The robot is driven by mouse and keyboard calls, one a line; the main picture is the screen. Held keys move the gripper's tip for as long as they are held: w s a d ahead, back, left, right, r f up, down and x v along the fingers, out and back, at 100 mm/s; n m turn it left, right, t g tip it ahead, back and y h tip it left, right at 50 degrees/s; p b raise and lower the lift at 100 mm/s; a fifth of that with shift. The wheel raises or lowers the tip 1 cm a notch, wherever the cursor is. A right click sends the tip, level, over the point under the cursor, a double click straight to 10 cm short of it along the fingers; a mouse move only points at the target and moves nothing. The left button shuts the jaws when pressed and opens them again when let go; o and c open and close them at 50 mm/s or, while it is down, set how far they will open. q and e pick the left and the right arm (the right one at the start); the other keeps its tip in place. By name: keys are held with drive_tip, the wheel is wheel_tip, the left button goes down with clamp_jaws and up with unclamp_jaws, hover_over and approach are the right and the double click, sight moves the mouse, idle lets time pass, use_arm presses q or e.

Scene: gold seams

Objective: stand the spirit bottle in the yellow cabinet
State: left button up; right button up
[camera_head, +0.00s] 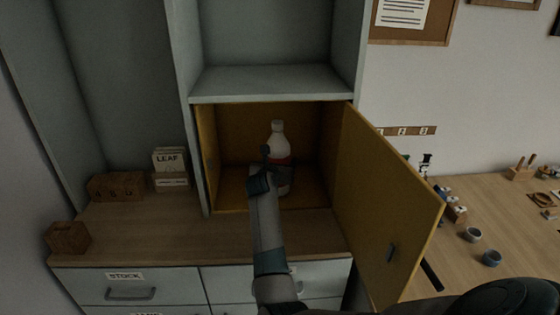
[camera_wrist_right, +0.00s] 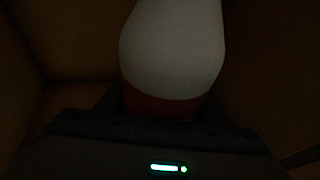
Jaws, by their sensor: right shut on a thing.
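The spirit bottle (camera_head: 278,147) is white with a red band and stands upright, or nearly so, inside the yellow cabinet (camera_head: 230,190). My right gripper (camera_head: 272,170) reaches in through the open front and is shut on the bottle around its red band. In the right wrist view the white bottle (camera_wrist_right: 172,45) fills the middle, with the red band (camera_wrist_right: 160,105) just above the gripper body. Whether the bottle's base touches the cabinet floor cannot be told. The cabinet door (camera_head: 385,205) stands wide open to the right. My left gripper is not in view.
A grey shelf (camera_head: 270,82) lies directly above the cabinet. Wooden boxes (camera_head: 68,237) and a LEAF box (camera_head: 170,160) stand on the counter (camera_head: 140,235) at left. Small jars and bowls (camera_head: 473,234) stand on the table at right. Drawers (camera_head: 130,288) are below.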

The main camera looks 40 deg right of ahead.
sight(278, 159)
drive_tip(key=shift+w+r, duration=0.1)
drive_tip(key=shift+w, duration=0.05)
drive_tip(key=o, duration=1.8)
drive_tip(key=shift+f, duration=0.2)
drive_tip(key=shift+r, duration=0.1)
drive_tip(key=b+v, duration=0.1)
drive_tip(key=v, duration=1.1)
